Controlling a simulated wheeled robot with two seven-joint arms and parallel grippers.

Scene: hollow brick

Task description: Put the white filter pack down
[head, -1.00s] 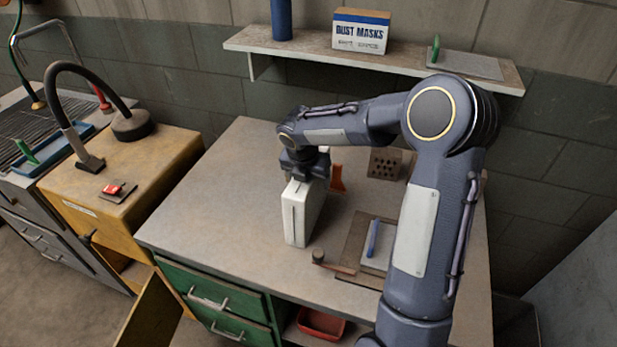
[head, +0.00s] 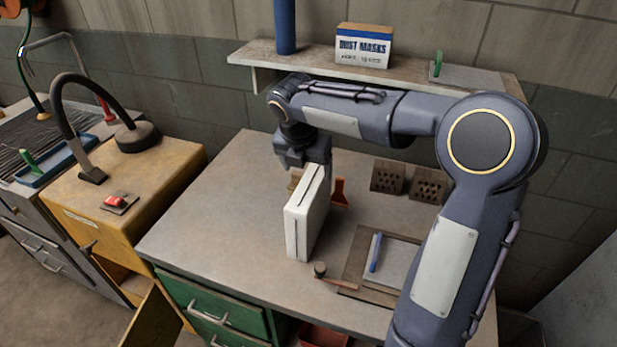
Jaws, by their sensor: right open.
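The white filter pack (head: 305,222) stands upright on its narrow side on the workbench (head: 215,215), near the middle of the bench top. It has a dark slot line along its top edge. My right gripper (head: 306,163) is open and empty, just above and behind the pack's far upper end. The fingertips are partly hidden, but the jaws look clear of the pack. My left gripper is not in view.
Behind the pack are an orange scraper-like tool (head: 340,192) and hollow bricks (head: 388,176). To its right lie a brush-like tool (head: 320,270) and a board with a blue pen (head: 375,252). A shelf (head: 245,54) runs above. The bench's left part is clear.

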